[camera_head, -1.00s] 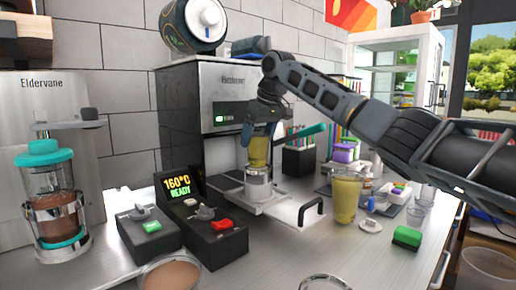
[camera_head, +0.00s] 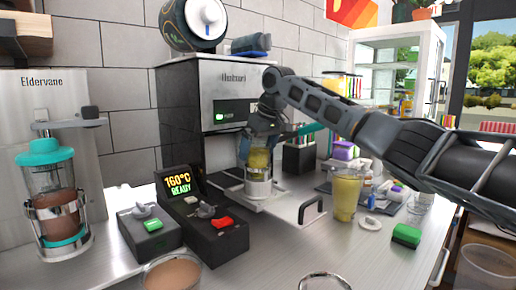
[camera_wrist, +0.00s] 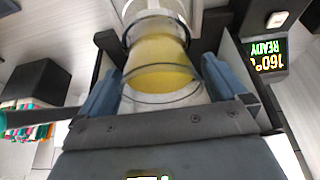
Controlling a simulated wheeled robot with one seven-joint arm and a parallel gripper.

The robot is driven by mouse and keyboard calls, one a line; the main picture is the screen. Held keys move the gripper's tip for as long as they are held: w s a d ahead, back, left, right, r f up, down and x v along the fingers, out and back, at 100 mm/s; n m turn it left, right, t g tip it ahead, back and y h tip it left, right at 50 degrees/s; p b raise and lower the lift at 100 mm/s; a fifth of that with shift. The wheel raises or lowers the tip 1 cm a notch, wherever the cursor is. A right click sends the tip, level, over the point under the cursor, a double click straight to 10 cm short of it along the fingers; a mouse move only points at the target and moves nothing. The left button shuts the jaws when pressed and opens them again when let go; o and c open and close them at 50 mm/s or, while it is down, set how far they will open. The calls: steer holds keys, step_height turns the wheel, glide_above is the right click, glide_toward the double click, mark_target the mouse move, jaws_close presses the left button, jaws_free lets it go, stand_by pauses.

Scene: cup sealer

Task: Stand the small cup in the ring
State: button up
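The small cup (camera_head: 259,159) is clear and holds yellow liquid. It stands about upright, with its lower part down in the silver ring (camera_head: 258,188) on the sealer's pulled-out tray (camera_head: 285,207). In the wrist view the cup (camera_wrist: 160,60) sits between the two blue-grey fingers of my gripper (camera_wrist: 160,88), which appear to touch its sides near the rim. The gripper also shows above the cup in the head view (camera_head: 262,143). Whether the cup's base rests fully in the ring is hidden.
The sealer (camera_head: 228,85) stands right behind the cup. A control box (camera_head: 212,235) reading 160°C READY is at the left front. A taller yellow glass (camera_head: 345,195) and a green sponge (camera_head: 406,235) are to the right. A black tray handle (camera_head: 311,209) sticks up.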

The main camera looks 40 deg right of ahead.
steer(key=shift+r, duration=0.1)
steer(key=v, duration=1.2)
steer(key=shift+r+b, duration=0.3)
steer(key=shift+b, duration=0.15)
steer(key=shift+w+d+f, duration=0.1)
